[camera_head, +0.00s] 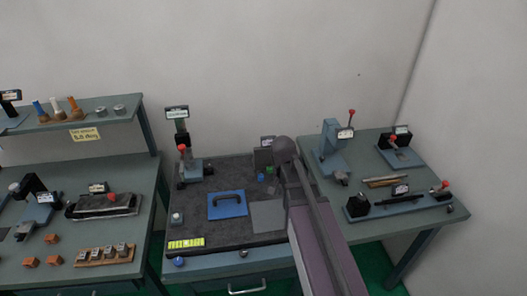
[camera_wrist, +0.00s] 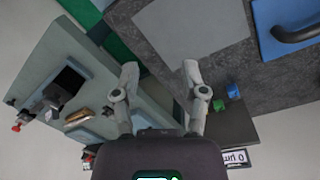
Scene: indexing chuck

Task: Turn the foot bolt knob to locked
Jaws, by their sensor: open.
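I cannot tell for sure which part is the foot bolt knob. In the head view a small blue round knob (camera_head: 179,261) sits at the front left edge of the middle bench, and a small dark round knob (camera_head: 243,253) sits further right along that edge. Neither shows a readable lock mark. My gripper (camera_wrist: 161,70) is open and empty in the wrist view, its two fingers apart above the gap between the benches. In the head view it is hidden behind my arm. Neither front-edge knob shows in the wrist view.
The middle bench's dark top (camera_head: 205,222) carries a blue plate with a black handle (camera_head: 227,205) and a red-knobbed stand (camera_head: 188,165). The left bench (camera_head: 145,195) holds blocks. My arm crosses the middle bench's right side.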

